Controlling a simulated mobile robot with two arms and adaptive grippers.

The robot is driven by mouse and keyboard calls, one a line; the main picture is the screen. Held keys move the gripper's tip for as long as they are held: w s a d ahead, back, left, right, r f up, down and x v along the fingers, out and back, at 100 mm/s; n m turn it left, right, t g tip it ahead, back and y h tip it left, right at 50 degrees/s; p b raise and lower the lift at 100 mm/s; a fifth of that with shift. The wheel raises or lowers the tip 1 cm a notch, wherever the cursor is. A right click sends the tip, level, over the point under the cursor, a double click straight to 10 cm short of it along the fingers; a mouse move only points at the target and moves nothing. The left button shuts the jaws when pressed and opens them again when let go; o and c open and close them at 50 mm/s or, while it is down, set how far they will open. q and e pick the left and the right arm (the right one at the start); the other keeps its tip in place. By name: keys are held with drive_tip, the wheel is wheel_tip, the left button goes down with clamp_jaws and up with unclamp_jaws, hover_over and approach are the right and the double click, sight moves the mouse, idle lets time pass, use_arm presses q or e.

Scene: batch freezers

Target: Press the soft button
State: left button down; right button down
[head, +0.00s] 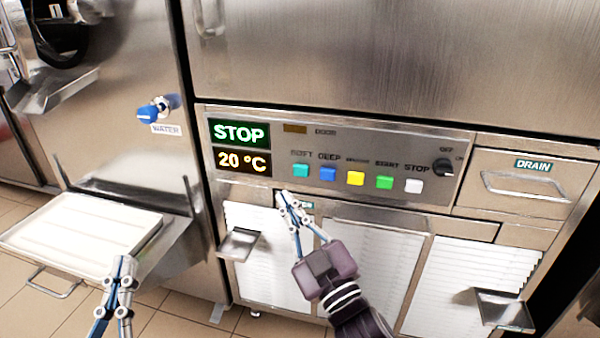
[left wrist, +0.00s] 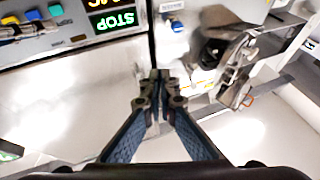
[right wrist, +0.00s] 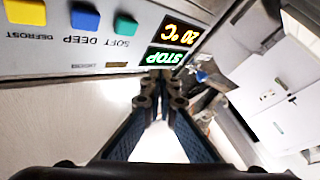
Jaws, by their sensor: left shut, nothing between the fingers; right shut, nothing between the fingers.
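The soft button is a teal square (head: 301,170) under the label SOFT, leftmost in the row on the freezer's control panel (head: 270,125). It also shows in the right wrist view as a teal button (right wrist: 125,24) beside the label SOFT. My right gripper (head: 284,198) is shut and empty. In the head view its tips are just below and left of the soft button, apart from it in the picture. My left gripper (head: 124,262) is shut and empty at the lower left, in front of the white tray, well away from the panel.
Right of the soft button sit the blue DEEP button (head: 328,174), a yellow button (head: 356,178), the green START button (head: 384,182) and the white STOP button (head: 415,185). The display (head: 239,133) reads STOP and 20 °C. A metal spout tray (head: 240,243) juts out below. A white tray (head: 70,235) is at left.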

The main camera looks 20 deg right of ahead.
sight(301, 170)
use_arm(q)
drive_tip(key=shift+w+f+g+y, duration=0.25)
drive_tip(key=shift+f+g+y, duration=0.05)
drive_tip(key=shift+f, duration=0.45)
use_arm(e)
drive_tip(key=shift+w+d, duration=0.7)
drive_tip(key=shift+w, duration=0.3)
drive_tip(key=shift+w+d, duration=0.65)
drive_tip(key=shift+w, duration=0.4)
drive_tip(key=shift+w+d, duration=0.7)
drive_tip(key=shift+w, duration=0.3)
use_arm(q)
drive_tip(key=shift+w, duration=0.1)
drive_tip(key=shift+w+a+f+g+p, duration=0.15)
drive_tip(key=shift+f+g, duration=0.1)
drive_tip(key=shift+f, duration=0.2)
drive_tip(key=shift+d+f+g+p, duration=0.1)
drive_tip(key=shift+f+g, duration=0.1)
drive_tip(key=shift+f, duration=0.3)
drive_tip(key=shift+w+a+f+g+p, duration=0.15)
drive_tip(key=shift+f+g, duration=0.1)
drive_tip(key=shift+f, duration=0.2)
use_arm(e)
drive_tip(key=shift+w+d, duration=0.2)
drive_tip(key=shift+w, duration=0.1)
